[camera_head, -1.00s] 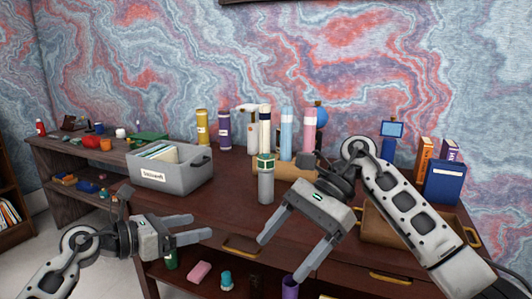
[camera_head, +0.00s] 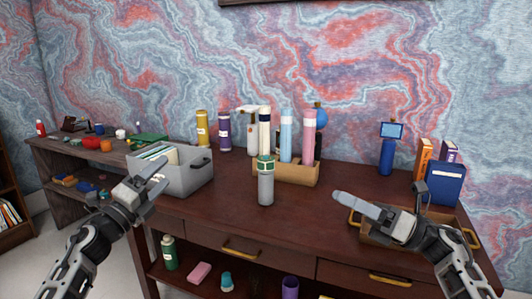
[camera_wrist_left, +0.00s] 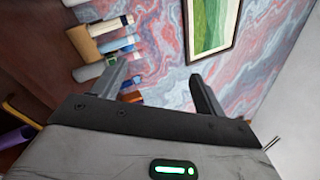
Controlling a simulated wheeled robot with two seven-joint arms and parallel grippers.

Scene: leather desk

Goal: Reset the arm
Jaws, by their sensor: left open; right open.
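My left gripper (camera_head: 150,180) is raised in front of the grey document box (camera_head: 190,182), its fingers pointing up and to the right, and it covers part of the box. In the left wrist view its two fingers (camera_wrist_left: 160,88) stand apart with nothing between them but the wall behind. My right gripper (camera_head: 365,205) is in front of the right part of the desk, its fingers pointing left, and it overlaps the wooden tray (camera_head: 375,236). I see nothing held in it.
A grey bottle with a green top (camera_head: 265,183) stands mid-desk, before a wooden holder (camera_head: 300,172) with several tubes. A blue book (camera_head: 445,184) stands at right. The desk front between my grippers is clear. A pink block (camera_head: 199,272) lies on the lower shelf.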

